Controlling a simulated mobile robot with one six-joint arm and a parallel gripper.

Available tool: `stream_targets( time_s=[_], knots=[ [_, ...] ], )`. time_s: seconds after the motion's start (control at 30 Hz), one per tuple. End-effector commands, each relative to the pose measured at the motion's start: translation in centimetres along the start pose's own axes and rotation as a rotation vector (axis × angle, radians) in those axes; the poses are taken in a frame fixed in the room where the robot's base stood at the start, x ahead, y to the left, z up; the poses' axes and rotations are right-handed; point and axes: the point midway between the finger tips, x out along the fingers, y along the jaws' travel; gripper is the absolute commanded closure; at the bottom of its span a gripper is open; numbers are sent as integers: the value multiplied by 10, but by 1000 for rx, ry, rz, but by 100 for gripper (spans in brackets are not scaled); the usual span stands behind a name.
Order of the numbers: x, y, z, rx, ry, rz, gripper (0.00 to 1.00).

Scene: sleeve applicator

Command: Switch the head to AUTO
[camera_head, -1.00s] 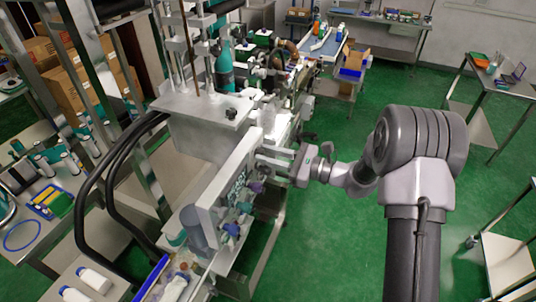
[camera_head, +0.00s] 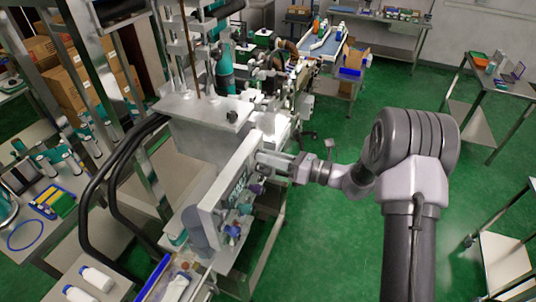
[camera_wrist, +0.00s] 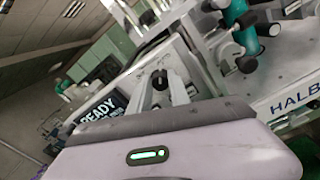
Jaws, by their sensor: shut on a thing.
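The head of the sleeve applicator is a pale box with a control face (camera_head: 236,190) on its right side in the head view. My gripper (camera_head: 264,158) reaches it from the right, with its fingertips at the upper far end of that face. In the wrist view my gripper (camera_wrist: 164,86) has its two fingers closed around a small dark knob (camera_wrist: 159,79). A dark display reading READY (camera_wrist: 98,108) is left of the fingers. Any AUTO marking around the knob is not readable. In the head view the fingers and glare hide the knob.
Blue and purple knobs (camera_head: 233,231) stick out below my gripper on the same machine. A conveyor (camera_head: 325,42) lies behind. The green floor (camera_head: 320,240) under my arm is clear.

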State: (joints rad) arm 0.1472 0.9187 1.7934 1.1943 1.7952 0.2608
Motion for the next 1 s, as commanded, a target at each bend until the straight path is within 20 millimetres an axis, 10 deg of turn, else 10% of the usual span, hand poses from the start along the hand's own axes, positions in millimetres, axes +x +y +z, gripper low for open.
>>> stream_targets(
  time_s=[0.9,0.93,1.0],
  knots=[
    [0,0,0,178,0,0,100],
    [0,0,0,178,0,0,75],
    [0,0,0,178,0,0,61]
  ],
)
